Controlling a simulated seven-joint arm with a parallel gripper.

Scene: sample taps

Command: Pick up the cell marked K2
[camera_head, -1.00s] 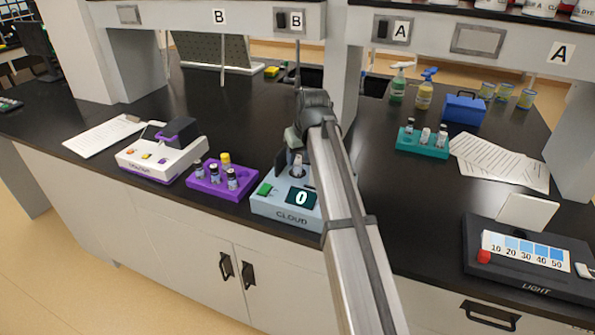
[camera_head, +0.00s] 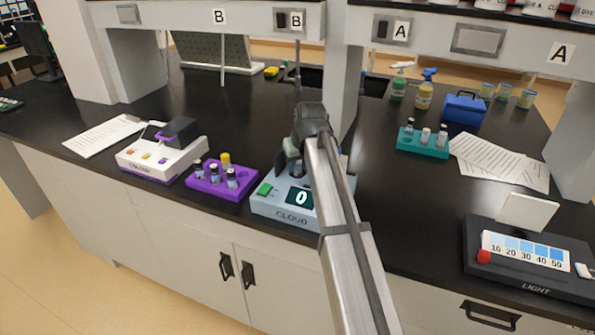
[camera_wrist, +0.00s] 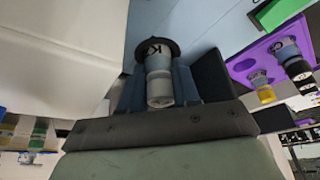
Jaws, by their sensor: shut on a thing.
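The cell marked K (camera_wrist: 159,68) shows in the wrist view, between the fingers of my gripper (camera_wrist: 158,88). Only the K is readable; any digit after it is not clear. The cell has a clear body, a pale cap and a dark ring around its far end. My gripper is shut on it from the cap side. In the head view my gripper is over the pale blue CLOUD meter (camera_head: 282,210), which shows 0. The cell is mostly hidden there, at the meter's well, and I cannot tell whether it is clear of the well.
A purple rack (camera_head: 207,187) with several cells stands left of the meter, with a white purple-trimmed device (camera_head: 150,163) beyond it. A teal rack (camera_head: 420,150) with cells is at right. The dark LIGHT device (camera_head: 530,262) is at front right. Black bench is clear between them.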

